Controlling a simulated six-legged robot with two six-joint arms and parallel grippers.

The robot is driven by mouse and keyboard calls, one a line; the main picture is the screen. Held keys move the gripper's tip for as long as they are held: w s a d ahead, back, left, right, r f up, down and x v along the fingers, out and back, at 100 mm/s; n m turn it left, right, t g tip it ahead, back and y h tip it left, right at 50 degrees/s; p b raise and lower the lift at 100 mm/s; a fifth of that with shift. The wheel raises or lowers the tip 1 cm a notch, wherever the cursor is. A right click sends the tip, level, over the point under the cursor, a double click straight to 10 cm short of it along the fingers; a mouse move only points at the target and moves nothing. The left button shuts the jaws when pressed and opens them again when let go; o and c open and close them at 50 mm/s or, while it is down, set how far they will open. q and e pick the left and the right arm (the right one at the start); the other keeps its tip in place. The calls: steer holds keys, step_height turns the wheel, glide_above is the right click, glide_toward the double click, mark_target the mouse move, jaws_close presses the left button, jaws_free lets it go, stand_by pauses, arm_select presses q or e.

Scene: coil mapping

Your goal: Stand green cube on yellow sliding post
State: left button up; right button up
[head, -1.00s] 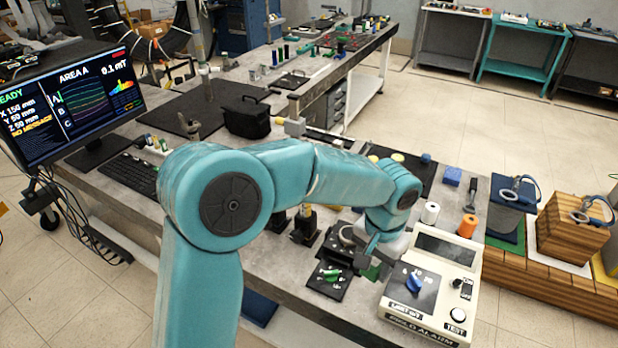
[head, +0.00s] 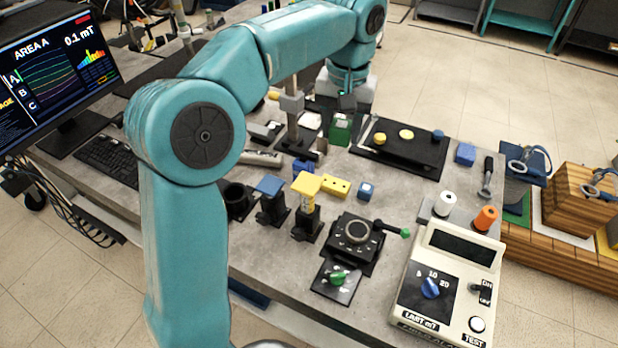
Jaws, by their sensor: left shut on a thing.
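My left gripper (head: 345,106) hangs from the teal arm at the upper middle of the head view, pointing down. It is shut on the green cube (head: 341,131), which shows just below the fingers. The cube's height above the table is hard to tell. The yellow sliding post (head: 307,186) stands upright on a black base, nearer and to the left of the cube. Its yellow top looks bare. My right gripper is not in view.
A blue-topped post (head: 270,188) stands left of the yellow one. A yellow block (head: 336,186) and a small blue cube (head: 366,190) lie to its right. A black round fixture (head: 357,235) and a control box (head: 450,285) are nearer. A black tray (head: 415,160) lies right.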

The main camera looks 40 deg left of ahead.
arm_select(q)
steer(key=s+a+r+n, duration=0.2)
steer(key=s+a+r, duration=0.25)
steer(key=r, duration=0.25)
steer(key=b, duration=0.3)
glide_above(307, 182)
steer(key=f, duration=1.5)
steer(key=shift+w+d, duration=0.1)
steer(key=shift+d, duration=0.1)
steer(key=shift+a+f, duration=0.1)
steer(key=shift+f, duration=0.25)
step_height(307, 182, down, 4)
steer(key=shift+r, duration=0.1)
steer(key=shift+f, duration=0.2)
steer(key=shift+s+a, duration=0.1)
steer(key=shift+s, duration=0.1)
steer(key=shift+f, duration=0.1)
steer(key=o, duration=1.1)
steer(key=shift+w, duration=0.2)
steer(key=shift+c, duration=0.2)
steer(key=shift+s, duration=0.15)
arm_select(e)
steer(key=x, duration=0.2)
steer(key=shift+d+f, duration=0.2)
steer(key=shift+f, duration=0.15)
